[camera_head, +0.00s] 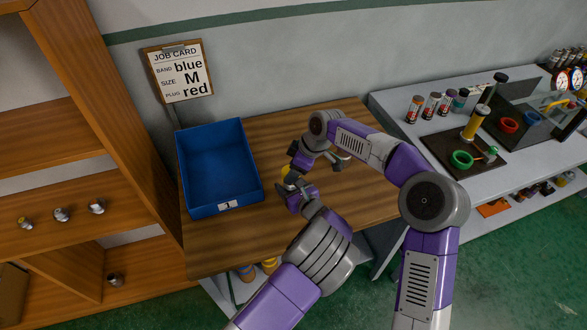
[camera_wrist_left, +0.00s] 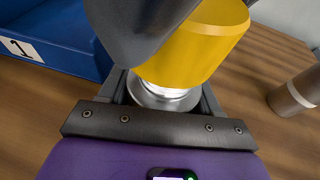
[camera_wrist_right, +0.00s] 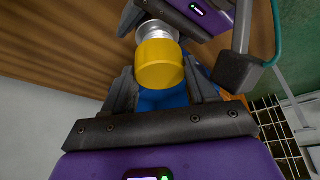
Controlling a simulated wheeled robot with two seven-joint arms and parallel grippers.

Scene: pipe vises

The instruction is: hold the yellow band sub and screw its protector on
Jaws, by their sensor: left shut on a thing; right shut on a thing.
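A yellow cylinder (camera_head: 287,171) with a silver metal piece at one end is held between my two grippers above the wooden table. In the left wrist view, the yellow part (camera_wrist_left: 196,45) is above a silver ringed neck (camera_wrist_left: 160,95) that sits between my left gripper's fingers (camera_head: 292,190). In the right wrist view, the yellow part (camera_wrist_right: 160,65) lies between the fingers of my right gripper (camera_head: 297,160), with the silver end (camera_wrist_right: 157,30) facing my left gripper. The two parts are in line and appear joined; I cannot tell how far they are threaded. Fingers hide some of it.
A blue bin (camera_head: 255,168) marked 1 stands left on the table (camera_head: 220,252). A grey-brown cylinder (camera_wrist_left: 298,95) stands nearby. A job card (camera_head: 178,72) reads blue, M, red. Shelves (camera_head: 60,190) at left hold small fittings; a bench (camera_head: 400,100) at right holds bottles and rings.

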